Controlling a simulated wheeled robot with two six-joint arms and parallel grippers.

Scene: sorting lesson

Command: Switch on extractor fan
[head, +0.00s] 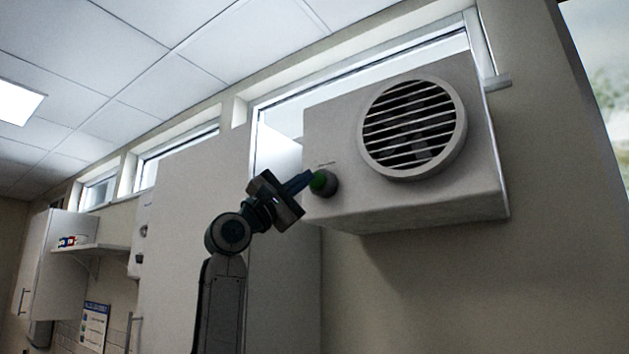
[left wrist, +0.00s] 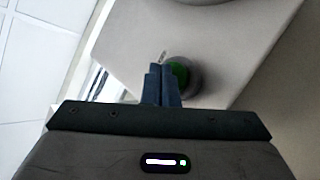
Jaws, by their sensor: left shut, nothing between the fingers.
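The extractor fan (head: 470,190) is a white box high on the wall with a round slatted grille (head: 414,128). A green button (head: 318,182) in a grey round housing (head: 331,183) sits on its front, at the lower left. My left gripper (head: 311,177) is shut and empty, its blue fingertips at the green button. In the left wrist view the fingers (left wrist: 162,85) overlap the left part of the green button (left wrist: 180,74). I cannot tell whether they touch it. My right gripper is not in view.
A tall white cabinet (head: 190,230) stands left of the fan. Narrow high windows (head: 180,142) run along the wall under the ceiling. A shelf (head: 95,249) and a wall cupboard (head: 55,265) are at the far left. The wall below the fan is bare.

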